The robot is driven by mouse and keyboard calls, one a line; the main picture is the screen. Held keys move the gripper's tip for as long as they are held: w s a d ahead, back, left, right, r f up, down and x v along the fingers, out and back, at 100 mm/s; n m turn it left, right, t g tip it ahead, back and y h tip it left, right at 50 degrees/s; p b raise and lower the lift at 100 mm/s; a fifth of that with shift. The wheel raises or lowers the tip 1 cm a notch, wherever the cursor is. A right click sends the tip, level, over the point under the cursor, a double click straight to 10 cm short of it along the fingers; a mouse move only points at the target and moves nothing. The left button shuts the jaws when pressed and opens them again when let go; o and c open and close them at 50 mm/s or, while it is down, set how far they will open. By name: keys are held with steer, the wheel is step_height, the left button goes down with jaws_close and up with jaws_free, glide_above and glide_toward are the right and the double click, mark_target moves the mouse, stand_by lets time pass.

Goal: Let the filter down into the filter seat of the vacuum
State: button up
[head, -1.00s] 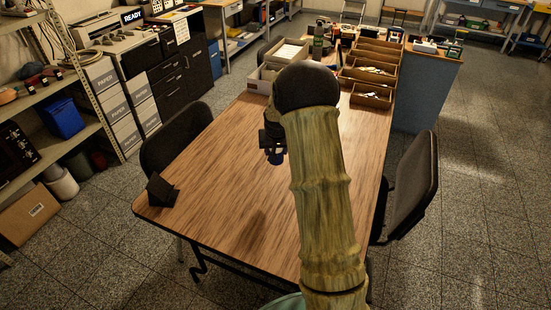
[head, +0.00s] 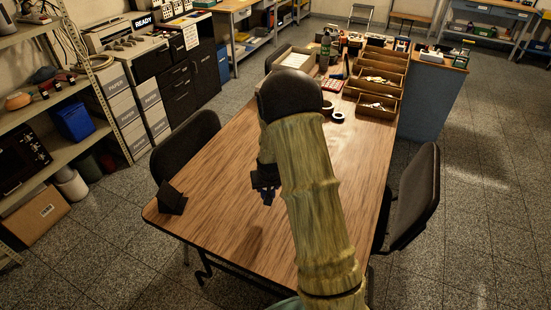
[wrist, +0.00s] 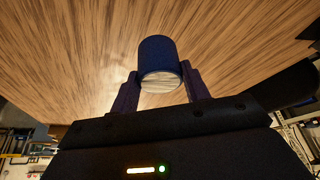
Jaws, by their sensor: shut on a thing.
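My gripper (wrist: 159,76) is shut on a dark blue cylinder (wrist: 158,52) with a pale end, which may be the filter. The two fingers press on its sides in the wrist view, with the wooden table (wrist: 70,60) behind it. In the head view my gripper (head: 265,188) hangs above the middle left of the table (head: 215,220), apart from it. The cylinder is not clear there. I cannot make out a vacuum or a filter seat in either view.
A black wedge-shaped block (head: 172,199) stands at the table's near left corner. Chairs (head: 413,198) stand at both sides.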

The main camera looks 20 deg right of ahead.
steer(key=s+a+n+p, duration=0.1)
steer(key=s+a+p, duration=0.2)
steer(key=s+a, duration=0.3)
steer(key=s, duration=0.3)
steer(key=shift+f+n+y, duration=0.25)
steer(key=shift+n+y, duration=0.15)
steer(key=shift+w+a, duration=0.1)
steer(key=shift+w, duration=0.1)
